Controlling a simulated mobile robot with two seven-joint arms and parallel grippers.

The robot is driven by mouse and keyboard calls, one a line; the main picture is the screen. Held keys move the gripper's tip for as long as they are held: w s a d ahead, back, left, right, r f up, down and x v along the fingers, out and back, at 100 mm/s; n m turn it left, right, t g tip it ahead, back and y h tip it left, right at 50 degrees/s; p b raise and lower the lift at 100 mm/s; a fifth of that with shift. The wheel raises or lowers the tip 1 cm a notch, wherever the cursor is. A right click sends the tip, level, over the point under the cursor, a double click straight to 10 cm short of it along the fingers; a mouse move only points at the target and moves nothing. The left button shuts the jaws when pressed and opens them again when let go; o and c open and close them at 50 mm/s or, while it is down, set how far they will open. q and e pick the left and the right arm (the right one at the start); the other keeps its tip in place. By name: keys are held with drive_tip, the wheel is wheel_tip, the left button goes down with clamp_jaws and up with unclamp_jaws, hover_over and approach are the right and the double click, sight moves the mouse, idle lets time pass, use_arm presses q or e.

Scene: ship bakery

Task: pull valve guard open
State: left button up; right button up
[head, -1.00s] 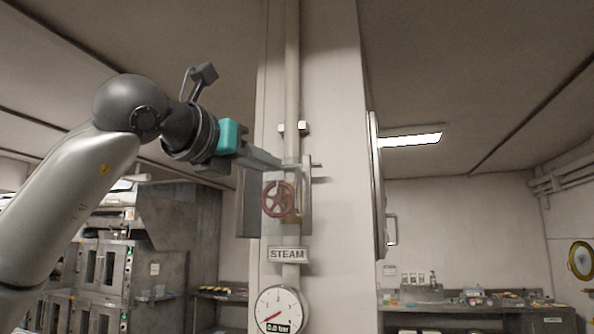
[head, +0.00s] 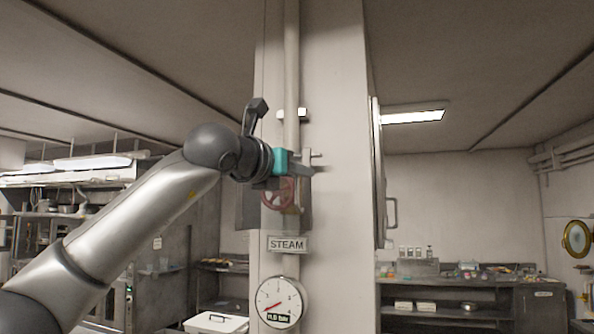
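A red handwheel valve (head: 278,194) is on the steam pipe, in front of the pale column. Grey plates show beside it, one at its left (head: 246,207) and one at its right (head: 305,195); these look like parts of the valve guard, and I cannot tell how far it stands open. My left gripper (head: 302,162) is in front of the pipe, just above the handwheel, near the top right of the guard. Its wrist and teal part cover the guard's upper area. Its fingers are too small and overlapped to tell open from shut. My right gripper is out of view.
A STEAM sign (head: 287,244) and a round pressure gauge (head: 279,302) are below the valve. The column (head: 335,150) stands behind. Ovens (head: 150,255) are at the left, and a counter with items (head: 450,283) is at the back right.

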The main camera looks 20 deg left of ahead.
use_arm(q)
clamp_jaws()
drive_tip(key=shift+r, duration=0.1)
idle(1.2)
